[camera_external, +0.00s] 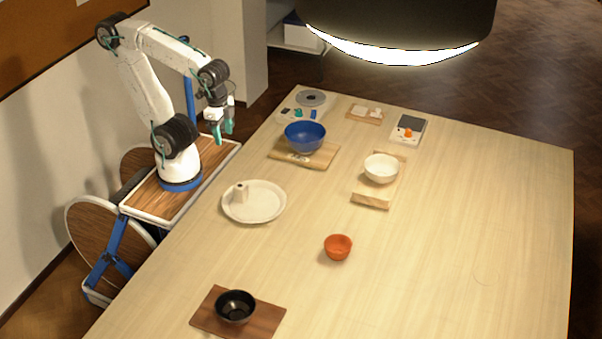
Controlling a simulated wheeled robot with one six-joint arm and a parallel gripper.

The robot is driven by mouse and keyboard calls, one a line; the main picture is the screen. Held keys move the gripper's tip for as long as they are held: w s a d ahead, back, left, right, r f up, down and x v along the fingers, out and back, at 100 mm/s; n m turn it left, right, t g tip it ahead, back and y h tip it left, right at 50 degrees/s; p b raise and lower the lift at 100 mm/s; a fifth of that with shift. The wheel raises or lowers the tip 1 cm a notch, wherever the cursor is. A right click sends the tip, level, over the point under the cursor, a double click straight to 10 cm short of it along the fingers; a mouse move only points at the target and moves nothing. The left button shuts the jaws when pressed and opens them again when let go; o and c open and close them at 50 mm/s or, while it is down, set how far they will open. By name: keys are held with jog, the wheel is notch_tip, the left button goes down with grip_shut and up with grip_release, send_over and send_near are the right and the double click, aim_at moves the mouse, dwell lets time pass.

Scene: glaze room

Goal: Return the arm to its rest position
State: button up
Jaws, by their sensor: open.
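My gripper (222,136) hangs with its fingers pointing down, open and empty, beyond the table's left edge and above my own base. It is apart from everything on the table. My arm is bent at the elbow, raised above the base at the upper left. The nearest thing on the table to my gripper is a blue bowl (305,138) to its right, on a wooden board (322,160).
The table (470,230) also holds a white plate (262,208) with a small pale piece, a white bowl (381,168), an orange bowl (338,248) and a black bowl (236,306). A dark lamp (400,20) hangs over the back. The table's right side is clear.

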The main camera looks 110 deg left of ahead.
jog(key=s, duration=0.1)
jog(key=s+a, duration=0.1)
jog(key=s+a+f, duration=0.1)
jog(key=s, duration=0.1)
jog(key=shift+f, duration=0.1)
dwell(1.1)
